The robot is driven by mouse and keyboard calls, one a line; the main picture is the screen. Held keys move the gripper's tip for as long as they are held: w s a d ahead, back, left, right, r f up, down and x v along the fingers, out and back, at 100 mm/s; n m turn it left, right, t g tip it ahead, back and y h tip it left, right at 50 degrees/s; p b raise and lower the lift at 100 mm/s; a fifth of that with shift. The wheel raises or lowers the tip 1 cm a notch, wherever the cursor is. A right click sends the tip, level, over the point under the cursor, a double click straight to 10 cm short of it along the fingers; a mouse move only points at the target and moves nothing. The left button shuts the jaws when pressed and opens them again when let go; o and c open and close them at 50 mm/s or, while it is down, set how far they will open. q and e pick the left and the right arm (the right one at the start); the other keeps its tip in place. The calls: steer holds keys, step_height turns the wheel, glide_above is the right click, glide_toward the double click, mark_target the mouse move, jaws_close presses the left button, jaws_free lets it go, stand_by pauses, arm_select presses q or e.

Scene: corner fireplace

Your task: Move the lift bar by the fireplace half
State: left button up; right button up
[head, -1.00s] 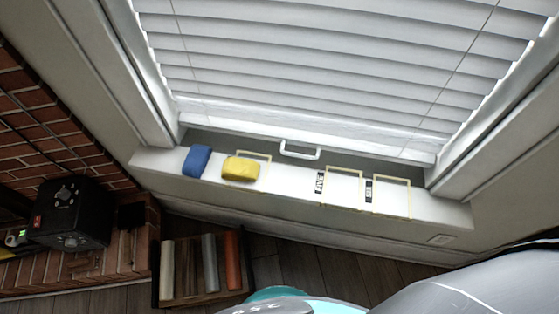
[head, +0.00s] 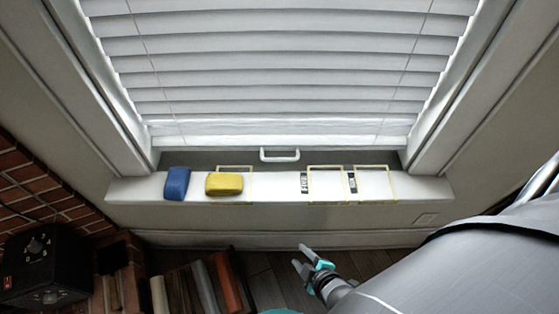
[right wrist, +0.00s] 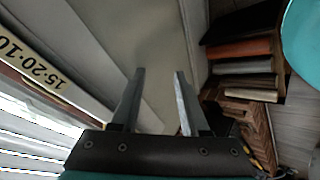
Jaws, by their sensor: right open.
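The lift bar (head: 280,159) is a white handle at the bottom of the white blind (head: 270,128), just above the sill, near its middle. The fireplace (head: 22,196) is red brick at the left edge. My right gripper (head: 302,257) is open and empty, in front of and below the sill, apart from the bar. Its two fingers also show spread in the right wrist view (right wrist: 159,80), with nothing between them. The bar cannot be made out in the right wrist view. My left gripper is not in view.
The sill (head: 270,190) carries a blue block (head: 177,183), a yellow block (head: 224,184) and yellow outlines, two with black labels. A black box with knobs (head: 45,264) stands by the fireplace.

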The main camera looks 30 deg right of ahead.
steer(key=w+d+r+n+t, duration=0.25)
steer(key=w+r, duration=0.25)
steer(key=r, duration=0.3)
steer(key=n+t+h+b, duration=0.1)
steer(key=n+t+b, duration=0.1)
steer(key=n+t, duration=0.25)
glide_toward(280, 160)
steer(key=w+b, duration=0.1)
steer(key=w, duration=0.2)
steer(key=w+f, duration=0.1)
steer(key=w, duration=0.2)
steer(key=w+f+b, duration=0.1)
steer(key=w, duration=0.2)
steer(key=shift+w+d+b, duration=0.15)
steer(key=shift+d+b, duration=0.15)
steer(key=shift+b, duration=0.05)
steer(key=shift+w, duration=0.5)
jaws_close()
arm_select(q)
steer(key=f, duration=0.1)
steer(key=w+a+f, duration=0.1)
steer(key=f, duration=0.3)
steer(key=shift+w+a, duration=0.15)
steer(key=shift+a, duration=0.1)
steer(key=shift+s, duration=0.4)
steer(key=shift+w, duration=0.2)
